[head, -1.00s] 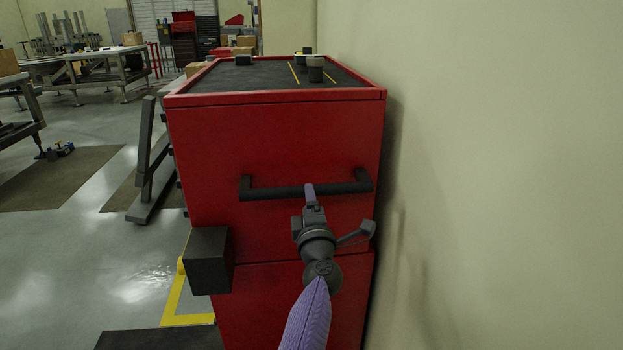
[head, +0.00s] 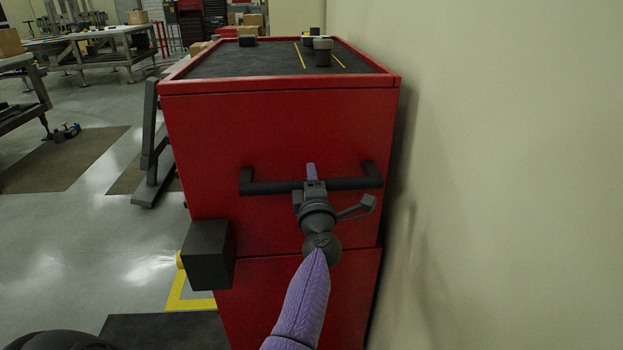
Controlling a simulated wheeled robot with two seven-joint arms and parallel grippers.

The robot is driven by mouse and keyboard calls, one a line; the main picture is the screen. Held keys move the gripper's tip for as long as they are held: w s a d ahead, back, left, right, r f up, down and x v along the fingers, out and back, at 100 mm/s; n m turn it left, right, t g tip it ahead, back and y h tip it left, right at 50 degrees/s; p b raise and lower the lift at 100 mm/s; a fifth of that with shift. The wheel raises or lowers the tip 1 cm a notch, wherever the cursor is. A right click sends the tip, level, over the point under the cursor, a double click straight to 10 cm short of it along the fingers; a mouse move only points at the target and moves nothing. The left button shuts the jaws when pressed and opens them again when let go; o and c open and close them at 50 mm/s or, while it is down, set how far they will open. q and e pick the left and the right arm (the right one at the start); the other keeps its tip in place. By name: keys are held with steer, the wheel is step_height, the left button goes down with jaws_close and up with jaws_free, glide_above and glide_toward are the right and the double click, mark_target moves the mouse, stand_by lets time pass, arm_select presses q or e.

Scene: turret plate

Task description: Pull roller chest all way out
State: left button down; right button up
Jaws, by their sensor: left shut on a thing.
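The red roller chest (head: 270,125) stands upright in the middle of the head view, its end panel facing me. A dark bar handle (head: 262,187) runs across that panel. My left gripper (head: 312,180) is shut on the handle, right of its middle, with one purple finger showing above the bar. The lower finger is hidden behind the gripper body. A dark box-shaped block (head: 207,255) sticks out at the chest's lower left. My right gripper is not in view.
A pale wall (head: 500,150) runs close along the chest's right side. Yellow floor marking (head: 178,298) and a dark mat (head: 160,330) lie at the lower left. Small dark items (head: 322,50) sit on the chest top. A workbench (head: 110,45) stands at the far left; open floor lies between.

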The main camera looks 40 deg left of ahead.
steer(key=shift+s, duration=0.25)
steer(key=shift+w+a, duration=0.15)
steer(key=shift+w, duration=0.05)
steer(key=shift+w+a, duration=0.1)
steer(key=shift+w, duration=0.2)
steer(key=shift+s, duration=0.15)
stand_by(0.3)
